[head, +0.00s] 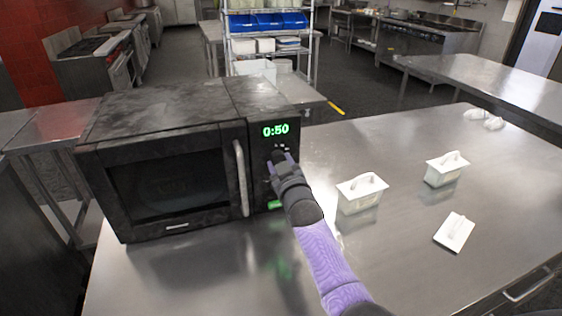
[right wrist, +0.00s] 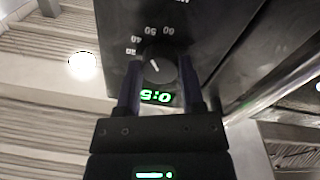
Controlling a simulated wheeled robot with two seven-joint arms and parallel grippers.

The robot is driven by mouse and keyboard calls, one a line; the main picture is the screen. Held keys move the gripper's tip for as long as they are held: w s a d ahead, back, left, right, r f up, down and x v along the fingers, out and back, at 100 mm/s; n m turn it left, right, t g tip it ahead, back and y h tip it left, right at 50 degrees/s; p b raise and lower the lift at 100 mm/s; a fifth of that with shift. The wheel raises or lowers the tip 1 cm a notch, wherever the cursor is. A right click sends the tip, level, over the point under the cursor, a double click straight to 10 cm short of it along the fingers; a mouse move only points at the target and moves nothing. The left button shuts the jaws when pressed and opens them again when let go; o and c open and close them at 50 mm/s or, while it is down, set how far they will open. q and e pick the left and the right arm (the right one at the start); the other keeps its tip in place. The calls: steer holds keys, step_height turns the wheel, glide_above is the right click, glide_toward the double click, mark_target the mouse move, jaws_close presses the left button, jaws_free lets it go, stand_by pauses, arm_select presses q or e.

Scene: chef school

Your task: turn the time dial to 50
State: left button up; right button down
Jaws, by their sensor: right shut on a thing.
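A black microwave (head: 165,145) stands on the steel table, its door shut. Its green display (head: 275,130) reads 0:50 in the head view. The round black time dial (right wrist: 158,66) shows in the right wrist view, with a white pointer line and numbers around it. My right gripper (head: 282,160) reaches the control panel below the display. In the right wrist view its two fingers sit on either side of the dial, shut on it. In the head view the gripper mostly hides the dial. My left gripper is not in view.
A shelf with blue bins (head: 268,22) stands behind.

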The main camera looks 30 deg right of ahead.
steer(key=shift+f+m, duration=0.1)
steer(key=shift+m, duration=0.4)
steer(key=shift+c, duration=1)
jaws_free()
steer(key=shift+s, duration=0.1)
steer(key=p+v, duration=0.3)
steer(key=v, duration=0.6)
steer(key=shift+s+a, duration=0.15)
steer(key=shift+s, duration=0.2)
